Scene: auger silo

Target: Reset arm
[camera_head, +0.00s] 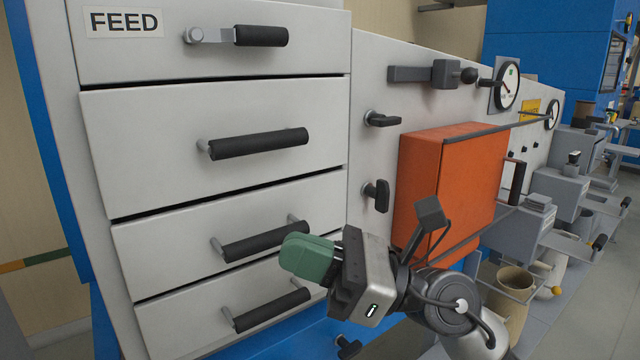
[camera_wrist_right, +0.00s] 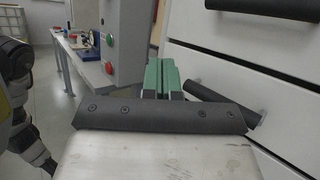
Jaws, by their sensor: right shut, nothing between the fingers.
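My right gripper (camera_head: 306,257) has green fingers and is in front of the lower drawers of the grey FEED cabinet. The fingers are shut and hold nothing. They point left, overlapping the right end of the third drawer's black handle (camera_head: 266,242) in the head view; I cannot tell whether they touch it. In the right wrist view the green fingers (camera_wrist_right: 162,78) are together, with a black drawer handle (camera_wrist_right: 222,103) just to their right. My left gripper is not in view.
Four drawers with black handles, including the second handle (camera_head: 258,143), fill the cabinet front. An orange box (camera_head: 452,180) projects from the panel behind my right arm. Levers and a gauge (camera_head: 508,86) are above. A workbench (camera_wrist_right: 90,60) stands further back.

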